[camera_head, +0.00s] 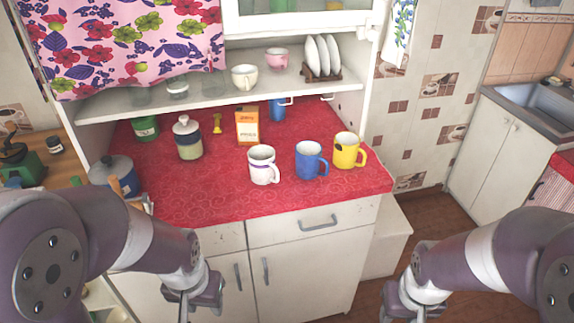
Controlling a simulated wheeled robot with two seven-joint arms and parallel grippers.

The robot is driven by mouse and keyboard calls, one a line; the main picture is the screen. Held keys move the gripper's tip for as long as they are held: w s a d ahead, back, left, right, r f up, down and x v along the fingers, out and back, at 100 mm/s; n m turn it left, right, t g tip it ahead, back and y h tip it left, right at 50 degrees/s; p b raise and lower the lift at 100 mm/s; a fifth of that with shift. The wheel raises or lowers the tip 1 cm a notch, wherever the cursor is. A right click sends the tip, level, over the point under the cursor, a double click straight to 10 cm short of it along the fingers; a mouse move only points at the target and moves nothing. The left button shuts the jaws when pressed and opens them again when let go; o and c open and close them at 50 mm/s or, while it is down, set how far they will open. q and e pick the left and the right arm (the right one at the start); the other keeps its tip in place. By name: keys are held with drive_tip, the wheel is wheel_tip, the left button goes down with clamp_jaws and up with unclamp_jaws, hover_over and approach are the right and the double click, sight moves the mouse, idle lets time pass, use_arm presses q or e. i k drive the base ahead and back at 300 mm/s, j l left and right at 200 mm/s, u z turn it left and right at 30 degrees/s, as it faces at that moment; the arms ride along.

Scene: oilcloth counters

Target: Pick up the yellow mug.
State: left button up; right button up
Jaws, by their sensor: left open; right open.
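The yellow mug (346,152) stands upright on the red oilcloth counter (220,200), near its right end, with its handle to the right. A blue mug (308,160) stands close to its left, and a white mug (262,166) stands further left. My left gripper (192,303) is low at the bottom of the view, in front of the cabinet doors, open and away from the mugs. My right gripper (408,312) is at the bottom edge, right of the cabinet, open and partly cut off. Neither gripper touches a mug.
A jar (187,138), an orange carton (247,126), a green can (145,129) and another blue mug (278,110) stand further back. A shelf (215,95) with cups and a plate rack (321,75) hangs over the counter's rear. The counter's front strip is clear.

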sight(346, 149)
drive_tip(key=i+l+u, duration=0.1)
drive_tip(key=i+l, duration=0.25)
drive_tip(key=l, duration=0.25)
drive_tip(key=i+l+u, duration=0.15)
drive_tip(key=l, duration=0.2)
drive_tip(key=i+l+u, duration=0.1)
drive_tip(key=i+l, duration=0.25)
drive_tip(key=l, duration=0.35)
drive_tip(key=i+l+u, duration=0.15)
drive_tip(key=l, duration=0.15)
